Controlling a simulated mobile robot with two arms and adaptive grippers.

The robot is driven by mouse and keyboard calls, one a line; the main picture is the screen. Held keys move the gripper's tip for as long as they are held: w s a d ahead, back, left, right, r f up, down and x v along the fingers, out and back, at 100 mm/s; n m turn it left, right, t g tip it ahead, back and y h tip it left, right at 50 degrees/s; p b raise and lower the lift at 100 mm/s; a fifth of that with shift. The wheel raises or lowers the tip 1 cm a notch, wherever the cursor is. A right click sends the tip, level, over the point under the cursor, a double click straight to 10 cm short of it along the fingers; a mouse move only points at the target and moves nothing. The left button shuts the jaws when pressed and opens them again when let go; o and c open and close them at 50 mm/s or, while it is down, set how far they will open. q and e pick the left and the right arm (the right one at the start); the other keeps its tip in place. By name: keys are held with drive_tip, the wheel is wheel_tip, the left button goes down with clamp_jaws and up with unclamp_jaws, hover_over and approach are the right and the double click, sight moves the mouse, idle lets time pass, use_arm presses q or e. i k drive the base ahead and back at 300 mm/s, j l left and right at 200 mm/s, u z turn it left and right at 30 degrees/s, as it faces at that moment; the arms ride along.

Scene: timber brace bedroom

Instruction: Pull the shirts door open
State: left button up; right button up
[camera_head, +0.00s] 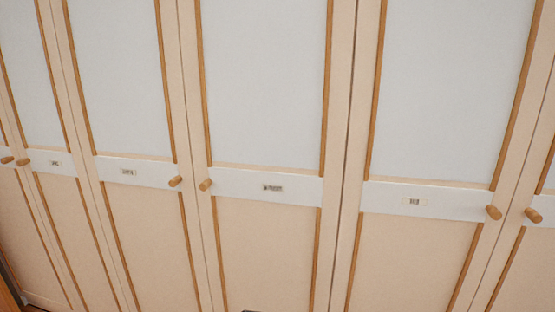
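A row of tall cream wardrobe doors fills the head view, each with pale panels, brown trim and a white middle band. The bands carry small labels: a left one (55,163), a left-middle one (128,172), a centre one (272,188) and a right one (415,202). The lettering is too small to read, so I cannot tell which is the shirts door. Round wooden knobs sit at the band ends, including the left-middle door's knob (175,181), the centre door's knob (206,185) and the right door's knob (494,212). These doors look shut.
Another knob (533,215) sits on the door at the right edge, and two more (23,162) (6,160) sit close together at the far left. Nothing visible stands in front of the door fronts. Little floor shows.

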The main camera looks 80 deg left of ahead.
sight(123, 61)
drive_tip(key=u, duration=3.65)
